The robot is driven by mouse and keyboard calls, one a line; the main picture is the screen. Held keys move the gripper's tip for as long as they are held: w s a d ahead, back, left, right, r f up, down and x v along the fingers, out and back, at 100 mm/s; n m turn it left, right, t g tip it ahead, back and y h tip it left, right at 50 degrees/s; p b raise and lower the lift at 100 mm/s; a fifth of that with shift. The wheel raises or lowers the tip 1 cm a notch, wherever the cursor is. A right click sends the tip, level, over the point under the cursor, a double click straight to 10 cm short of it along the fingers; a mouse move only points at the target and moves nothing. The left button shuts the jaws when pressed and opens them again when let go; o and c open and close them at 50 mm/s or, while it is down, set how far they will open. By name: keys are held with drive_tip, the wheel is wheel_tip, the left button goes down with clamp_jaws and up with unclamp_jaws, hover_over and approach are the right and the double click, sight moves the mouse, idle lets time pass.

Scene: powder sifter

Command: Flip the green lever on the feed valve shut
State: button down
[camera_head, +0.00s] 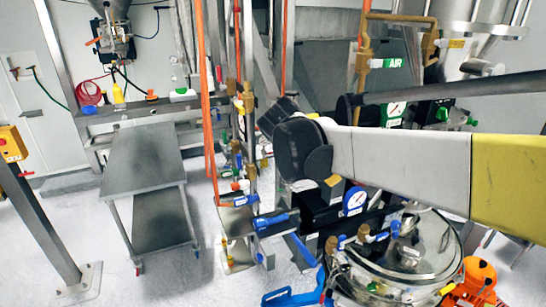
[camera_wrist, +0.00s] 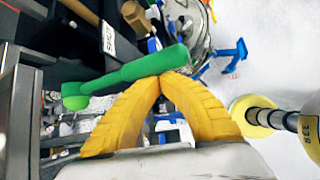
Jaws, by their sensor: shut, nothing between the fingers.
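In the wrist view, the green lever (camera_wrist: 135,70) is a thick bar with a rounded knob at its left end and a wider grip at its right end. It runs slantwise across the picture, rising to the right. My gripper (camera_wrist: 163,80) has two ridged yellow fingers whose tips meet in an arch, shut with nothing between them. The tips lie right at the lever's right part, overlapping it in the picture; I cannot tell whether they touch. The valve body behind the lever is partly hidden. In the head view my arm's dark wrist covers the place, and I cannot pick out the lever.
Beyond the lever are a brass pipe piece (camera_wrist: 135,17), a blue handle (camera_wrist: 232,55) and a round steel lid (camera_wrist: 188,20). The head view shows a round steel vessel lid (camera_head: 400,250), orange hoses (camera_head: 203,85) and a steel table (camera_head: 145,160). Open floor lies left.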

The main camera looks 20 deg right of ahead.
drive_tip(key=shift+d+r, duration=0.15)
drive_tip(key=shift+r, duration=0.1)
drive_tip(key=v, duration=1.2)
drive_tip(key=shift+f, duration=0.2)
drive_tip(key=s+a+f+m+t+y+b, duration=0.1)
drive_tip(key=s+a+f+m+y+b, duration=0.1)
drive_tip(key=f+b, duration=1.1)
drive_tip(key=s+a+f+m+t+y+b, duration=0.2)
drive_tip(key=s+f+m+b, duration=0.4)
drive_tip(key=f, duration=1.8)
drive_tip(key=s+a+f+m+t+y+b, duration=0.1)
drive_tip(key=s+a+f+m+y+b, duration=0.3)
drive_tip(key=f+m+b, duration=0.5)
wheel_tip(320, 180, down, 10)
drive_tip(key=a+b, duration=0.1)
drive_tip(key=b, duration=1)
drive_tip(key=shift+a+f+b, duration=0.15)
drive_tip(key=shift+a+b, duration=0.05)
drive_tip(key=shift+b, duration=0.15)
